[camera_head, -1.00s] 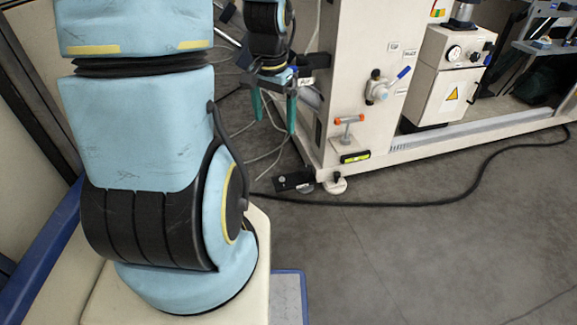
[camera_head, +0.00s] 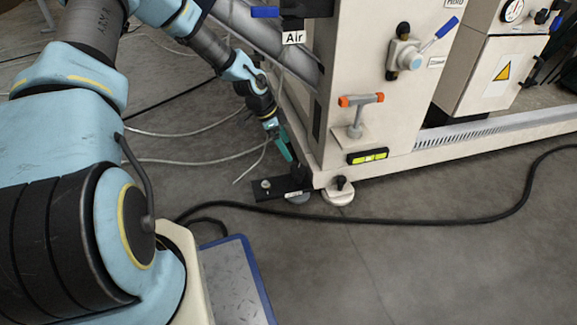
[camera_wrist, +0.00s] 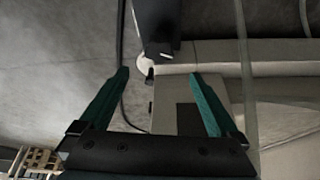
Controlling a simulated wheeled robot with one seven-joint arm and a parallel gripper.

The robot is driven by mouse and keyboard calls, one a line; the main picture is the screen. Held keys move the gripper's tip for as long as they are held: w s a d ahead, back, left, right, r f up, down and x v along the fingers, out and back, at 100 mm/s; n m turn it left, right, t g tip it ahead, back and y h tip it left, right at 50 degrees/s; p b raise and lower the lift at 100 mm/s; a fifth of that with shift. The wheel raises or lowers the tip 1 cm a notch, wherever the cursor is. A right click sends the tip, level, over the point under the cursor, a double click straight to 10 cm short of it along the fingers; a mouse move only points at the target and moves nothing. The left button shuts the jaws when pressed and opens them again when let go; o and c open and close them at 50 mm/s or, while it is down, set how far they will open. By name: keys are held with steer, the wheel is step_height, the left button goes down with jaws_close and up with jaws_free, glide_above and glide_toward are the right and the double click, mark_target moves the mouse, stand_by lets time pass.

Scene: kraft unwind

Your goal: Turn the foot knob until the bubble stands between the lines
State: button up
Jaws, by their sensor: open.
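The bubble level (camera_head: 368,156) is a yellow-green vial in a black holder on the frame above; the bubble's place against the lines is too small to read. My gripper (camera_head: 287,150), with teal fingers, is left of the foot and above the black bracket, apart from the knob. In the wrist view the fingers (camera_wrist: 159,74) are spread and empty, with the pale foot (camera_wrist: 144,63) beyond them.
A black bracket (camera_head: 283,187) sticks out left of the foot near the floor. A black cable (camera_head: 440,218) crosses the floor in front. Pale hoses (camera_head: 190,133) lie behind my arm.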

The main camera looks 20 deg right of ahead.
mark_target(299, 168)
steer(key=b+x, duration=0.4)
steer(key=x, duration=0.6)
steer(key=shift+f+b, duration=0.1)
steer(key=shift+b, duration=0.3)
steer(key=c, duration=1.4)
steer(key=shift+o, duration=0.2)
steer(key=p, duration=0.1)
steer(key=m+p, duration=0.1)
steer(key=p, duration=0.1)
steer(key=shift+r+m+g, duration=0.3)
steer(key=m, duration=0.1)
steer(key=m+g+y+p, duration=0.1)
steer(key=m, duration=0.1)
steer(key=shift+f, duration=0.3)
steer(key=o, duration=1.4)
steer(key=shift+w, duration=0.1)
steer(key=shift+c, duration=0.2)
